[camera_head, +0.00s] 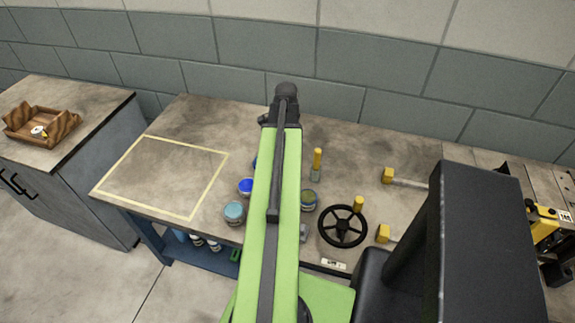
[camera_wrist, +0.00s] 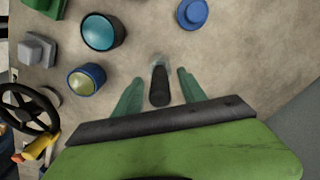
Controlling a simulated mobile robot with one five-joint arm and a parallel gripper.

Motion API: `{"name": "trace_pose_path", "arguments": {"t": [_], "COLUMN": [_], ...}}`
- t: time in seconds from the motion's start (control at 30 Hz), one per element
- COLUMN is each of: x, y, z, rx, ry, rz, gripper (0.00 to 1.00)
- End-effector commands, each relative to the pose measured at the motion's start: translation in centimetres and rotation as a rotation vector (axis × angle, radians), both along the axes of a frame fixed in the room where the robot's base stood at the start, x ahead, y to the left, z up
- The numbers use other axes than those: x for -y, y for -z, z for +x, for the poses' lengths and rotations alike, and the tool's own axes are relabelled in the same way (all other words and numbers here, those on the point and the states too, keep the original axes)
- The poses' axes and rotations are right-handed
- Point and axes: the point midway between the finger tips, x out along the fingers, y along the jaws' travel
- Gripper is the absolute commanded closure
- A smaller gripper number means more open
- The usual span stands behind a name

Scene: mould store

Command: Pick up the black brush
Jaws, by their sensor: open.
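The black brush (camera_wrist: 160,92) shows in the wrist view as a small dark, rounded shape with a greyish far end, lying on the worktop. My gripper (camera_wrist: 160,76) is open, with one green finger to the left of the brush and the other to its right. Clear gaps show between the brush and both fingers. I cannot tell how high the fingers are above the worktop. In the head view my green arm covers this part of the bench, and I see neither the brush nor the fingers there.
Near the brush stand a teal-topped can (camera_wrist: 104,32), a yellow-and-blue can (camera_wrist: 87,79) and a blue can (camera_wrist: 192,13). A black handwheel (camera_head: 342,226) and a yellow-handled tool (camera_head: 317,160) are right of my arm. A yellow-outlined square (camera_head: 150,210) on the left is empty.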

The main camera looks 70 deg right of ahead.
Motion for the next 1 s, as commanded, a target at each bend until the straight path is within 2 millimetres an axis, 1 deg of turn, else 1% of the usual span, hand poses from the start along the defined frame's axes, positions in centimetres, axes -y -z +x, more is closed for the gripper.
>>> {"name": "trace_pose_path", "arguments": {"t": [0.03, 0.07, 0.4, 0.77, 0.87, 0.97, 1.0], "x": [0.0, 0.0, 0.0, 0.0, 0.0, 0.0, 0.0], "y": [-0.1, -0.1, -0.1, -0.2, -0.8, -2.1, -2.8], "z": [0.0, 0.0, 0.0, 0.0, 0.0, 0.0, 0.0], "rx": [0.000, 0.000, 0.000, 0.000, 0.000, 0.000, 0.000], "ry": [0.000, 0.000, 0.000, 0.000, 0.000, 0.000, 0.000], "rz": [0.000, 0.000, 0.000, 0.000, 0.000, 0.000, 0.000], "gripper": [0.51, 0.55, 1.00, 1.00, 1.00, 1.00, 1.00]}}
